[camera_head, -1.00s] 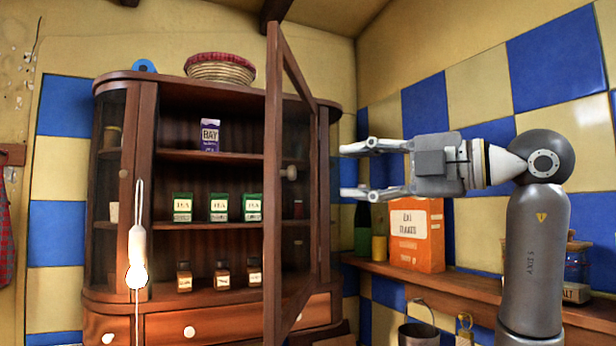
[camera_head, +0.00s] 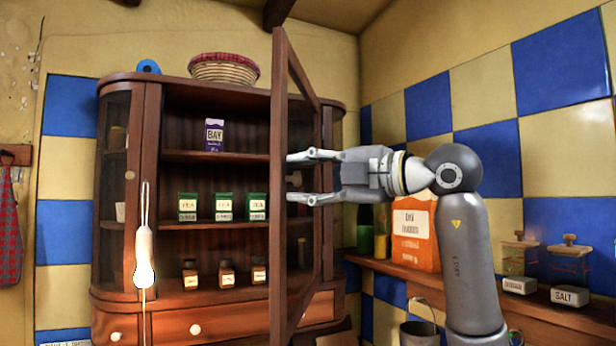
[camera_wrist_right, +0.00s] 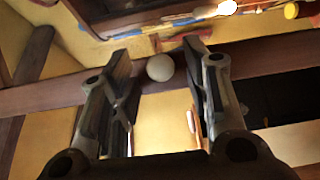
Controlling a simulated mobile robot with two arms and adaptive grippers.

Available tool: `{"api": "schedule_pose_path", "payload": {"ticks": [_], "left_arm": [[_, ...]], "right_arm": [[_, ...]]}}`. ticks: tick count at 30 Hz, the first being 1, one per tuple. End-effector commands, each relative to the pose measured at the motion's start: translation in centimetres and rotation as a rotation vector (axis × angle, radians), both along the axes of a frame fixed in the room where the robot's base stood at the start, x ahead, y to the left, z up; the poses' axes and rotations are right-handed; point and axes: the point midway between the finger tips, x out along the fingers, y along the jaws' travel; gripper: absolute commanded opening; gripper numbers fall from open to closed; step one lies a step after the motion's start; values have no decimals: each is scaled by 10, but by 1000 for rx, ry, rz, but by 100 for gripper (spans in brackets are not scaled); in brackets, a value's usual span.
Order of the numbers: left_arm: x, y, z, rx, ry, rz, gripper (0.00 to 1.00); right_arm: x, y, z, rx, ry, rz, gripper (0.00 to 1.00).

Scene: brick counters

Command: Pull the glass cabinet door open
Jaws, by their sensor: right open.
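The glass cabinet door (camera_head: 280,200) stands swung out from the wooden cabinet (camera_head: 217,90), seen nearly edge-on in the head view. Its round pale knob (camera_wrist_right: 160,67) shows in the right wrist view between and just beyond the fingertips. My right gripper (camera_head: 301,178) is open at the door, its fingers above and below the knob in the head view. It also shows in the right wrist view (camera_wrist_right: 155,58), with a finger on each side of the knob. I cannot tell whether the fingers touch it. My left gripper is not in view.
The cabinet shelves hold a purple bay box (camera_head: 214,135), green tea tins (camera_head: 223,207) and small brown jars (camera_head: 226,273). A basket (camera_head: 224,68) sits on top. An orange box (camera_head: 415,235) and salt jar (camera_head: 569,280) stand on the wall shelf (camera_head: 545,310) at right.

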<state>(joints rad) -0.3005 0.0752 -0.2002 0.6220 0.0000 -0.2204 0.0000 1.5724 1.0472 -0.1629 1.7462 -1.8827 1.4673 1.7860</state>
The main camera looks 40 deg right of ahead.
Motion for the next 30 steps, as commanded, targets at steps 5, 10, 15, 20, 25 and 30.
{"api": "schedule_pose_path", "payload": {"ticks": [5,10,15,20,25,30], "left_arm": [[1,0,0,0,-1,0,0],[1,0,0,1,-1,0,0],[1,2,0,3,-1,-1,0],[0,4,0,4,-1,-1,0],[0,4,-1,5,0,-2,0],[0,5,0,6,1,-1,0]], "right_arm": [[0,0,0,1,1,0,33],[0,0,0,1,1,0,11],[0,0,-1,0,2,1,0],[-1,0,-1,-1,3,2,0],[-11,-16,-3,3,13,36,0],[-37,-44,-3,6,18,119,0]]}}
